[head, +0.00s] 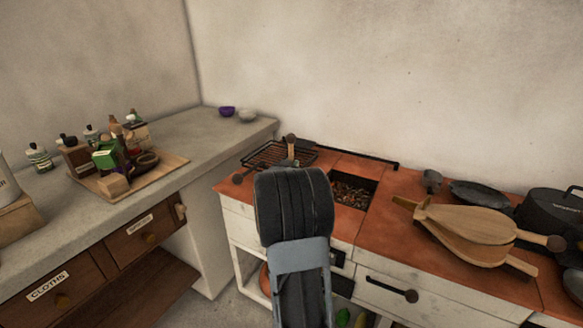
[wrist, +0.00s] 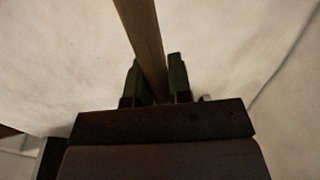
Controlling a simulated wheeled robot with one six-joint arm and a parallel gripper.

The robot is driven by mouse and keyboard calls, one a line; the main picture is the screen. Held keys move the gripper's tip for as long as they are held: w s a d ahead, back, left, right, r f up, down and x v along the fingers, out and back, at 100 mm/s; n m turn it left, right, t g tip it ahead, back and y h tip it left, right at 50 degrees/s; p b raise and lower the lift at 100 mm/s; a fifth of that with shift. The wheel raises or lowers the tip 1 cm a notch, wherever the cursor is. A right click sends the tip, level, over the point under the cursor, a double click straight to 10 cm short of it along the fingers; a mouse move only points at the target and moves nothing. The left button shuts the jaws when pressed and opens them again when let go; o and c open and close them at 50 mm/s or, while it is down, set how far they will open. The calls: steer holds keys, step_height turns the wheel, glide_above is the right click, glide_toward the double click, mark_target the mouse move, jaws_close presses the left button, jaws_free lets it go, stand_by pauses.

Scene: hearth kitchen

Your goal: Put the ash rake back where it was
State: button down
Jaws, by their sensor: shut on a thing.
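My gripper (wrist: 156,68) is shut on a wooden stick (wrist: 140,28), which I take to be the handle of the ash rake. The stick runs up and slightly left out of the wrist view, between the two dark fingers. In the head view my arm hides the gripper and most of what it holds. A short upright piece with a dark round end (head: 291,142) shows just above my arm; I cannot tell if it belongs to the rake. The rake's head is not visible. The red-tiled stove top (head: 385,232) has an open square fire hole (head: 352,190) with embers or ash.
A black wire rack (head: 262,154) lies at the stove's back left, and a dark rail (head: 358,153) runs along the back edge. Wooden bellows (head: 468,226), a dark pan (head: 482,193) and a black pot (head: 550,214) crowd the right. A grey counter (head: 207,142) stands left.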

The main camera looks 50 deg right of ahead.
steer(key=shift+f, duration=0.2)
steer(key=c, duration=1)
jaws_free()
steer(key=shift+c, duration=0.2)
